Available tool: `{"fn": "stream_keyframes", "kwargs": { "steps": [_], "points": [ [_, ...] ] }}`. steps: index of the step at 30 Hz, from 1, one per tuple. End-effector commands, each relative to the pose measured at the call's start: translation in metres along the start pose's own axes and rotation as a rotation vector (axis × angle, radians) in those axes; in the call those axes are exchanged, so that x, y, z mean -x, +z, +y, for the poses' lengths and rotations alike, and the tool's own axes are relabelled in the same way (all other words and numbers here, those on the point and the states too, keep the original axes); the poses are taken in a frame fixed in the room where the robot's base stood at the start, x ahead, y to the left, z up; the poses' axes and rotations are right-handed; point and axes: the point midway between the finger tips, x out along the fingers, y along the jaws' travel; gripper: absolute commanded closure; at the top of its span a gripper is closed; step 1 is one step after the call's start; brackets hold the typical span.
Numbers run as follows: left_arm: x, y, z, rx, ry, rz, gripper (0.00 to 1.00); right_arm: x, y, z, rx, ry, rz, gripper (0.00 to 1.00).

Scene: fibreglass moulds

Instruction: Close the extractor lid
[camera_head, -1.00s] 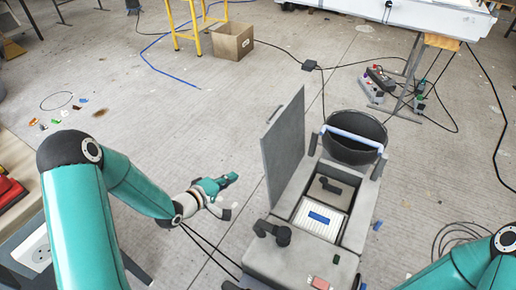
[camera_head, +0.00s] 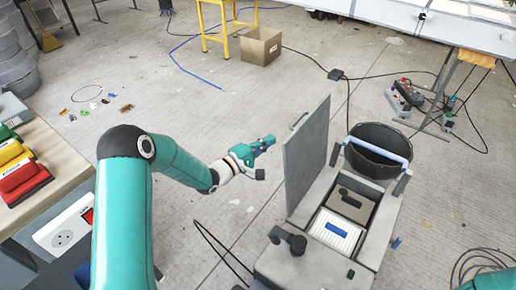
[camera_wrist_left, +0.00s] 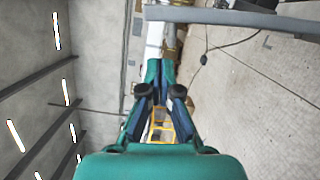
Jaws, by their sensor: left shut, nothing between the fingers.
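The extractor (camera_head: 318,268) is a grey box on the floor right of centre in the head view. Its lid (camera_head: 307,158) stands upright, open, on the left side of the opening. Inside show a white ribbed filter with a blue label (camera_head: 336,231) and a brown-grey part (camera_head: 347,203). My left gripper (camera_head: 268,141) is shut and empty, left of the lid and apart from it. In the left wrist view its fingers (camera_wrist_left: 160,80) come together. My right gripper is outside the head view; only a bit of my right arm shows at the lower right.
A bench with red and yellow items (camera_head: 25,178) is at the left. A cardboard box (camera_head: 261,47) and yellow stand (camera_head: 212,33) are at the back. Cables cross the floor; the floor left of the lid is mostly clear.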

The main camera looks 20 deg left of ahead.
Motion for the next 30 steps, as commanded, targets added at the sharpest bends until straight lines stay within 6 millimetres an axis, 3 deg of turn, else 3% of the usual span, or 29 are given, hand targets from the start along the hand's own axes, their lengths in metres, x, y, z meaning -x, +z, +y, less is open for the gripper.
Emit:
{"fn": "stream_keyframes", "kwargs": {
  "steps": [1, 6, 17, 18, 20, 23, 30],
  "points": [
    [-0.001, 0.011, 0.001, 0.004, -0.004, -0.005, 1.00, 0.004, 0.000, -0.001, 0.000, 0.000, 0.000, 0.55],
    [-0.005, 0.027, 0.000, 0.002, -0.003, -0.003, 1.00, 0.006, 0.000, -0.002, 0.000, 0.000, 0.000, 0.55],
    [-0.006, 0.032, -0.001, 0.001, -0.003, -0.002, 1.00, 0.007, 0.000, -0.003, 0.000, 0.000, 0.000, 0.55],
    [-0.016, 0.056, -0.005, 0.005, -0.006, -0.013, 1.00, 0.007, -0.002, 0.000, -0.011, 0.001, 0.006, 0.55],
    [-0.010, 0.041, -0.002, 0.000, -0.004, -0.003, 1.00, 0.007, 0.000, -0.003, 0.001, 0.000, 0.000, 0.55],
    [-0.007, 0.036, -0.001, -0.006, -0.004, 0.000, 1.00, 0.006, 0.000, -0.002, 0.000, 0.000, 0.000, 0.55],
    [-0.013, 0.057, -0.001, -0.066, -0.017, -0.003, 1.00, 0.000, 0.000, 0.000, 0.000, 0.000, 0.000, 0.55]
  ]
}}
